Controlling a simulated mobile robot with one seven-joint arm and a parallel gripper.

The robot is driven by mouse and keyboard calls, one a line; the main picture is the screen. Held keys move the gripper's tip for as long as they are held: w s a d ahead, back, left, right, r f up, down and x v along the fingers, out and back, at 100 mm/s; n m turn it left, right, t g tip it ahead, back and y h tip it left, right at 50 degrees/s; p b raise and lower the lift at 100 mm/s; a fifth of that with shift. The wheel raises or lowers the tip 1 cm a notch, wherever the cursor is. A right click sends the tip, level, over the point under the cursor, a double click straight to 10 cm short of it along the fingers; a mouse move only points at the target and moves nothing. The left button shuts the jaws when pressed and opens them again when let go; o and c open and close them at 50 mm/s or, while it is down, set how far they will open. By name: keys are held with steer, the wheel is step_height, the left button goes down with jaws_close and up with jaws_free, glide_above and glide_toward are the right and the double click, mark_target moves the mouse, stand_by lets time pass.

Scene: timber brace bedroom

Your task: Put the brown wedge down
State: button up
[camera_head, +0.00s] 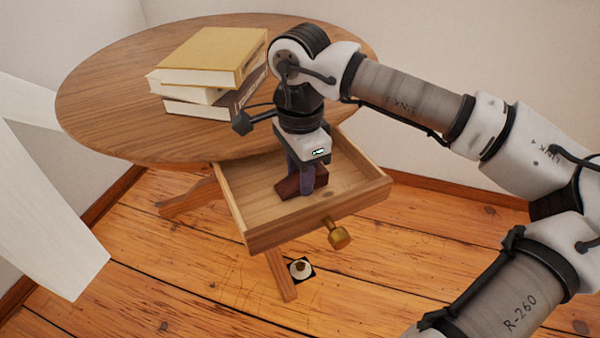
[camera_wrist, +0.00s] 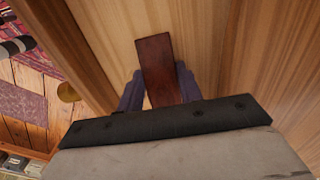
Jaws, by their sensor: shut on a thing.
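The brown wedge (camera_head: 288,187) is a small dark reddish-brown block, inside the open wooden drawer (camera_head: 240,205) of the round table. My gripper (camera_head: 307,185) points down into the drawer with its fingers shut on the wedge. In the wrist view the wedge (camera_wrist: 157,68) stands out between the two purple-grey fingers (camera_wrist: 160,88), over the light wood of the drawer. I cannot tell whether the wedge touches the drawer floor. Its far part is hidden by the fingers in the head view.
The round wooden table (camera_head: 110,110) carries a stack of books (camera_head: 215,65) at the back left of my gripper. The drawer has a brass knob (camera_head: 339,235) at its front and clear floor around the wedge. A small white round object (camera_head: 301,268) lies on the plank floor below.

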steer(key=shift+f, duration=0.2)
steer(key=o, duration=1)
steer(key=shift+r, duration=0.2)
step_height(320, 180, up, 12)
steer(key=p, duration=0.2)
steer(key=shift+p, duration=0.4)
